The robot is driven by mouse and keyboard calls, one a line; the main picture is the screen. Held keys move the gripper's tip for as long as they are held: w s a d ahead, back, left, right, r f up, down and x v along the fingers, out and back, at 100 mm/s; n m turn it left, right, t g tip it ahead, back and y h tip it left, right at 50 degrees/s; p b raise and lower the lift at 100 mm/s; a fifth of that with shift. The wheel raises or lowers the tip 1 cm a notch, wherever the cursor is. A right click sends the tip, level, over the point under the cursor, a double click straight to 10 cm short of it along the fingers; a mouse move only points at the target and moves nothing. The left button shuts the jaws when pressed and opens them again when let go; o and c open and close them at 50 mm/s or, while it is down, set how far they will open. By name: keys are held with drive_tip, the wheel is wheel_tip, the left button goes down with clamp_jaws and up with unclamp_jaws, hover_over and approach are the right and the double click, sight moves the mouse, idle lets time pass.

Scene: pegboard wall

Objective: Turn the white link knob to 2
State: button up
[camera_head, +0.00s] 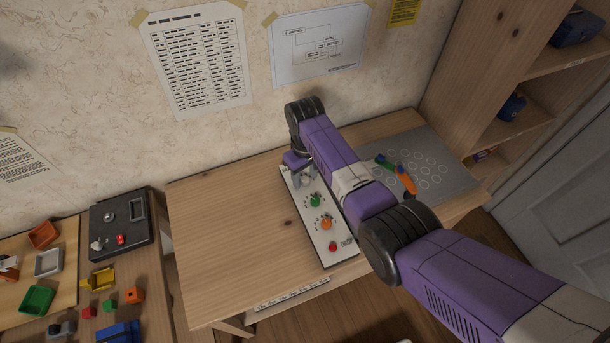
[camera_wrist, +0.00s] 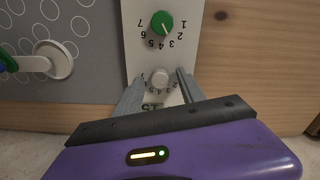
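The white knob (camera_wrist: 160,77) sits on a white panel (camera_wrist: 188,17), at the panel's far end in the head view. Small digits ring it, partly hidden; its pointer is too small to read. My gripper (camera_wrist: 160,75) has one finger on each side of the white knob, with a gap seen on both sides. In the head view, my gripper (camera_head: 303,176) is over the panel's far end and partly hides the knob. A green knob (camera_wrist: 162,23) with digits 1 to 7 around it is on the same panel.
An orange knob (camera_head: 326,223) and a red button (camera_head: 333,246) are nearer on the panel. A grey board (camera_head: 440,165) with circles and coloured handles lies to the right. A black box (camera_head: 122,224) and small coloured blocks are at the left. The wooden table left of the panel is clear.

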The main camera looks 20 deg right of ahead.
sight(305, 179)
wheel_tip(305, 179, up, 8)
drive_tip(key=shift+f, duration=0.1)
idle(0.5)
idle(0.4)
